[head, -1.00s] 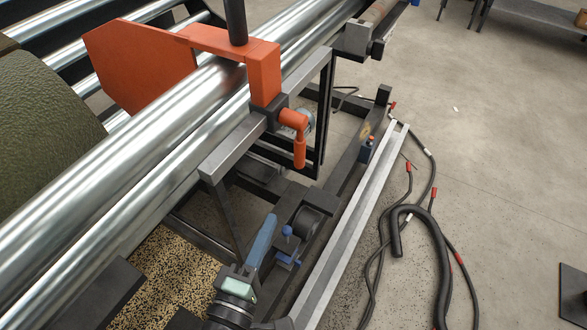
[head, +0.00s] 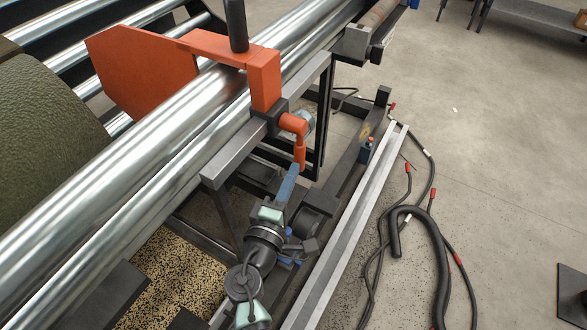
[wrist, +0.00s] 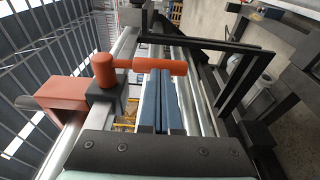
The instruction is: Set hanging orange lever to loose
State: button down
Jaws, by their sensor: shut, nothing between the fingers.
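The orange lever (head: 299,146) hangs down from a dark clamp block on the rail below the orange bracket (head: 262,80). In the wrist view the lever (wrist: 150,66) shows as a round head with a handle reaching right. My gripper (head: 292,172) is shut and empty, with its blue fingers at the lever's lower end in the head view. In the wrist view the fingers (wrist: 157,78) lie side by side and their tips reach the handle's edge. I cannot tell whether they touch it.
Long shiny rollers (head: 150,140) run diagonally beside the lever. A grey rail (head: 235,150) and a black frame stand close around it. Black hoses (head: 435,250) lie on the floor at right, where the floor is mostly open.

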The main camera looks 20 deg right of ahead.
jog(key=shift+w+d, duration=0.35)
jog(key=shift+w, duration=0.1)
jog(key=shift+f+b, duration=0.1)
jog(key=shift+b, duration=0.2)
